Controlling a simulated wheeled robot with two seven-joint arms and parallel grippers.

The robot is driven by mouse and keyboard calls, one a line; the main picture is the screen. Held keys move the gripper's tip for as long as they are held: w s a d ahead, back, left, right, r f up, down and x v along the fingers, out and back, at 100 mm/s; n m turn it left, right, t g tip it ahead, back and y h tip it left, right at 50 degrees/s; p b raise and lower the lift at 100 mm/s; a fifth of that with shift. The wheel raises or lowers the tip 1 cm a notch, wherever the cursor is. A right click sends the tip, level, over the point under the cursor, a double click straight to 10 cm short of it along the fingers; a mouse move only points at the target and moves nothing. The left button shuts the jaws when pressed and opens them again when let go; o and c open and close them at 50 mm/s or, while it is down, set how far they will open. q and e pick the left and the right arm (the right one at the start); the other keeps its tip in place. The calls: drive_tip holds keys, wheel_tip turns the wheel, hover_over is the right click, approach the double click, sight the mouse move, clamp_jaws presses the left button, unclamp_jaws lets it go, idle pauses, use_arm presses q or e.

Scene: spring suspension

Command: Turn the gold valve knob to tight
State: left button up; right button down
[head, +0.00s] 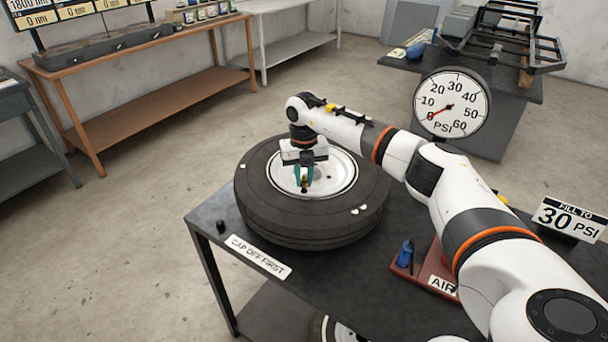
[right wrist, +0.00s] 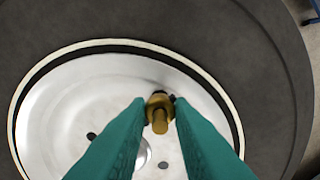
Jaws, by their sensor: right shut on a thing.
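The gold valve knob (right wrist: 159,115) stands on the pale wheel rim in the right wrist view. In the head view it is a small gold spot (head: 304,184) at the near part of the rim. My right gripper (head: 304,181) reaches down over the wheel. Its two teal fingers (right wrist: 159,112) are shut on the knob, one on each side. The tire (head: 262,200) lies flat on the dark table. My left gripper is not in view.
A small black cap (head: 221,225) and a "CAP OFF FIRST" label (head: 258,257) are at the table's front left. A red "AIR" base (head: 425,270) with a blue part and a "30 PSI" sign (head: 569,219) stand right.

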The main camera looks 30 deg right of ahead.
sight(304, 176)
idle(0.3)
drive_tip(key=c, duration=1.3)
unclamp_jaws()
wheel_tip(304, 176, up, 12)
drive_tip(key=b, duration=0.3)
